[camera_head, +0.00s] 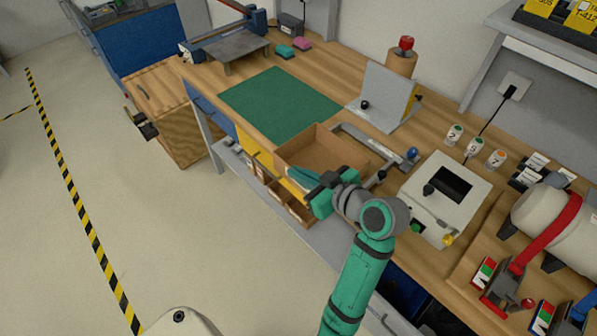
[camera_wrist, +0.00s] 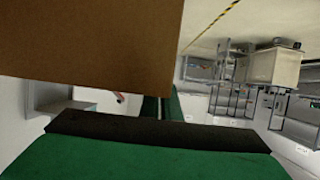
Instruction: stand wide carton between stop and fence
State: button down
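An open brown carton (camera_head: 297,160), which I take to be the wide carton, is at the bench's front edge, open side up. My gripper (camera_head: 322,194) is at its near side; I cannot tell whether the carton is held or resting. In the wrist view the brown carton wall (camera_wrist: 90,45) fills the upper left, above a green finger with a black pad (camera_wrist: 160,135). A grey bar with a blue knob (camera_head: 378,148) and an upright grey plate with a black knob (camera_head: 385,92) stand behind the carton; which is stop or fence is unclear.
A green mat (camera_head: 280,104) lies clear to the left of the carton. A white box with a dark window (camera_head: 445,195) stands close on the right. Small bins (camera_head: 290,203) sit below the front edge. A red-topped brown cylinder (camera_head: 402,62) stands behind the plate.

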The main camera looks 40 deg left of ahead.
aim_at(330, 165)
jog(key=shift+d+f, duration=0.1)
jog(key=shift+f, duration=1.9)
jog(key=shift+w+d+f, duration=0.1)
jog(key=shift+w+d, duration=0.05)
jog(key=shift+w, duration=1.85)
jog(key=shift+w+d+r, duration=0.1)
jog(key=shift+w+d, duration=0.05)
jog(key=shift+w, duration=1.85)
jog(key=shift+w+d+f, duration=0.1)
jog(key=shift+w+d, duration=0.05)
jog(key=shift+w, duration=1.85)
jog(key=shift+f, duration=0.35)
jog(key=c, duration=1.9)
grip_release()
jog(key=shift+d, duration=0.15)
jog(key=v, duration=0.7)
jog(key=shift+w+d, duration=0.1)
jog(key=shift+d, duration=0.05)
